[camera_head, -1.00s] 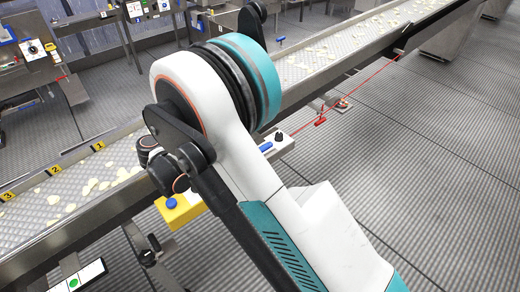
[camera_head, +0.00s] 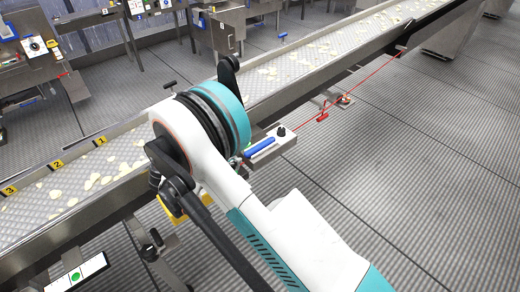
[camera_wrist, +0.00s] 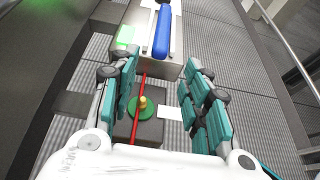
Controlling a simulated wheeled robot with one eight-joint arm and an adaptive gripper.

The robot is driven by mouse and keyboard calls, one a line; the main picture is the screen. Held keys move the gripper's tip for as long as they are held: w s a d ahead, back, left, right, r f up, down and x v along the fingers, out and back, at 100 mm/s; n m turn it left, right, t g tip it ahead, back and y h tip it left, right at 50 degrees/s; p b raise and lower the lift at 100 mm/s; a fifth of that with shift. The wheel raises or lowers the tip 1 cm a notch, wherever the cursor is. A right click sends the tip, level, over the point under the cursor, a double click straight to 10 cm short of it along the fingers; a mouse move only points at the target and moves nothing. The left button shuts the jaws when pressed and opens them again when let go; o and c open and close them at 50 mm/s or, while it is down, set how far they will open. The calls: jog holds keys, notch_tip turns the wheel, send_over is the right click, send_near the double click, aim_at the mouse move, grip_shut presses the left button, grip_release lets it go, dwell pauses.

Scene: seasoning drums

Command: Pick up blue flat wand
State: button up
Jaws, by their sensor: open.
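The blue flat wand (camera_head: 259,148) lies on top of a small metal box beside the conveyor in the head view. In the wrist view the blue wand (camera_wrist: 162,32) lies lengthwise on the box top, beyond my fingers. My gripper (camera_wrist: 161,72) is open and empty, with its teal-padded fingers apart on either side of the view. The wand is ahead of the fingertips, roughly in line with the gap, and seems apart from them. In the head view my gripper is hidden behind my arm.
The metal box (camera_head: 268,153) also carries a black knob. A green round button with a yellow top (camera_wrist: 142,107) and a red cord show between my fingers. The conveyor (camera_head: 300,68) with pale chips runs behind. The ribbed floor (camera_head: 420,160) at right is clear.

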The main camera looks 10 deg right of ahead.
jog(key=shift+b+x, duration=1.15)
jog(key=shift+x, duration=1.65)
jog(key=shift+a, duration=0.1)
jog(key=shift+c, duration=0.3)
grip_shut()
